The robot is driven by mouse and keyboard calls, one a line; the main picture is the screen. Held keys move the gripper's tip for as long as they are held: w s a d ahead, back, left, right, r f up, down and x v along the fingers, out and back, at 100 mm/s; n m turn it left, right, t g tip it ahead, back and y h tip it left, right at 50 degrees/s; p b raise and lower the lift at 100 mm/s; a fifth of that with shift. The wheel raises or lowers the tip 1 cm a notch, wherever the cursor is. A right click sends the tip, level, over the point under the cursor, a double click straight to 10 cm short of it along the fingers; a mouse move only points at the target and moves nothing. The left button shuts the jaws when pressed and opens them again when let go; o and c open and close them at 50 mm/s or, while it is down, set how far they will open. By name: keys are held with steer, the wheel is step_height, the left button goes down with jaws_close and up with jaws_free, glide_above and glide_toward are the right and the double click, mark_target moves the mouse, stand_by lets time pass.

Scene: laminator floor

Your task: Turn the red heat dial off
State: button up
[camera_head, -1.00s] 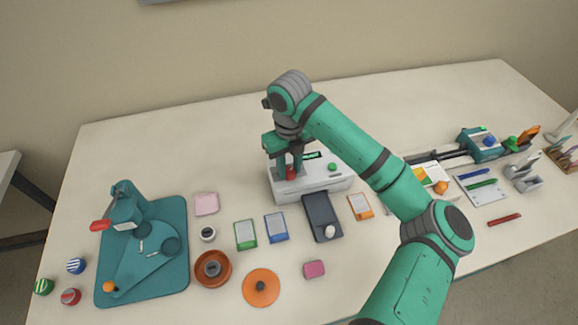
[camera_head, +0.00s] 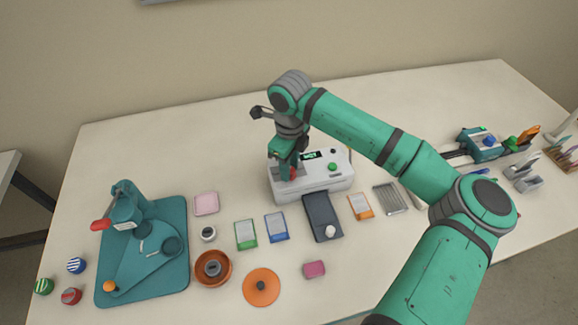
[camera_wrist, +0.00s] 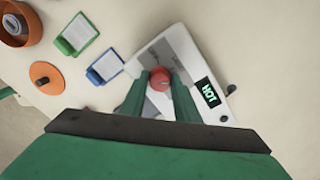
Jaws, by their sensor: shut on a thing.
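The red heat dial (camera_wrist: 160,76) sits on top of the white laminator (camera_head: 325,181). In the wrist view it shows between the fingers of my gripper (camera_wrist: 159,90), which is shut on it. In the head view my gripper (camera_head: 286,170) points down at the laminator's left end, and only a little red of the dial (camera_head: 293,174) shows beside the fingers. A small display (camera_wrist: 208,92) on the laminator reads "HOT" in green. A green button (camera_head: 333,167) sits on the laminator to the right of the dial.
A dark slab with a white knob (camera_head: 321,214) lies in front of the laminator. Blue (camera_head: 276,227) and green (camera_head: 245,235) cards lie to its left. A teal press (camera_head: 140,250) stands at the left. A wire rack (camera_head: 390,199) lies to the right.

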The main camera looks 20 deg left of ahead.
steer(key=shift+n, duration=0.4)
steer(key=o, duration=1)
steer(key=shift+o, duration=0.2)
steer(key=shift+r, duration=0.1)
step_height(320, 180, up, 11)
steer(key=shift+f, duration=0.2)
